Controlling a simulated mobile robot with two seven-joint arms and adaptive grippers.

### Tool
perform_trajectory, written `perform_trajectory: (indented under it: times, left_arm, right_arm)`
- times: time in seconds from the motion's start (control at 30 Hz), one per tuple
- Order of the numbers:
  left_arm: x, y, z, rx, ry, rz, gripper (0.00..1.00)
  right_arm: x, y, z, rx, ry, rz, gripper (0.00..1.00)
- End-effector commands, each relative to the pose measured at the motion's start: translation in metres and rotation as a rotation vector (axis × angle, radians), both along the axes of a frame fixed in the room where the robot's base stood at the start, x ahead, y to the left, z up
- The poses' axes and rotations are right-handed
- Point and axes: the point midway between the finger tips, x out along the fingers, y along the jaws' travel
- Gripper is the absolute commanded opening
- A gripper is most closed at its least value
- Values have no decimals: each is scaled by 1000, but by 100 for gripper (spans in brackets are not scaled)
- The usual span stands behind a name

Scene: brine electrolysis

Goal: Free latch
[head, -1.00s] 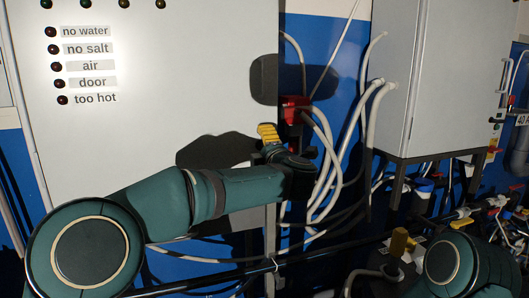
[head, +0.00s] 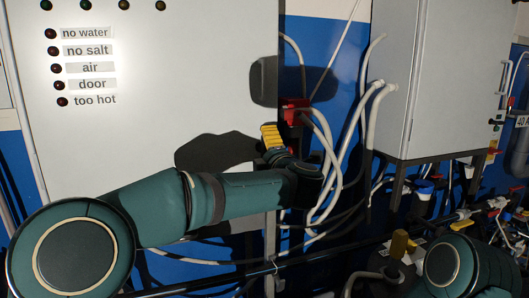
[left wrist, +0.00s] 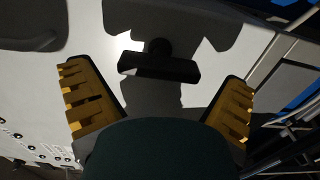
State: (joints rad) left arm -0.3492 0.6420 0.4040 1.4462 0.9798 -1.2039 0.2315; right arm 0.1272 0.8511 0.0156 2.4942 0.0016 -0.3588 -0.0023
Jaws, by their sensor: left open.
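In the left wrist view a black T-shaped latch handle (left wrist: 158,64) stands out from the pale grey cabinet door. It lies between and beyond the two yellow ribbed finger pads of my left gripper (left wrist: 158,105), apart from both. The gripper is open and empty. In the head view my left gripper (head: 273,143) is at the right edge of the cabinet (head: 170,85), with one yellow pad showing; the handle is hidden there behind the gripper and arm.
A red fitting (head: 294,112) with white hoses sits just right of the gripper. A dark rounded plate (head: 263,80) is above it. A second grey cabinet (head: 435,75) stands to the right. Pipes and valves crowd the lower right.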

Motion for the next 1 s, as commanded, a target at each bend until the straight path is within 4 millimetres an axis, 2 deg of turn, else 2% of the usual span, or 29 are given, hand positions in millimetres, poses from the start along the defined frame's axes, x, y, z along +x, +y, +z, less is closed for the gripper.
perform_trajectory:
  times: [0.3, 0.5, 0.7, 0.93, 1.0]
  left_arm:
    - [-62, -21, 1, 0, -1, -3, 100]
    - [-86, -28, 1, 0, -1, -1, 100]
    - [-93, -30, 0, -1, 0, 0, 100]
    - [-93, -30, 0, 0, 0, 0, 100]
    - [-90, -29, -5, 15, 6, -6, 100]
  right_arm:
    - [0, 0, 0, 0, 0, 0, 47]
    - [0, 0, 0, 0, 0, 0, 47]
    - [0, 0, 0, 0, 0, 0, 47]
    - [0, 0, 0, 0, 0, 0, 47]
    - [0, 0, 0, 0, 0, 0, 47]
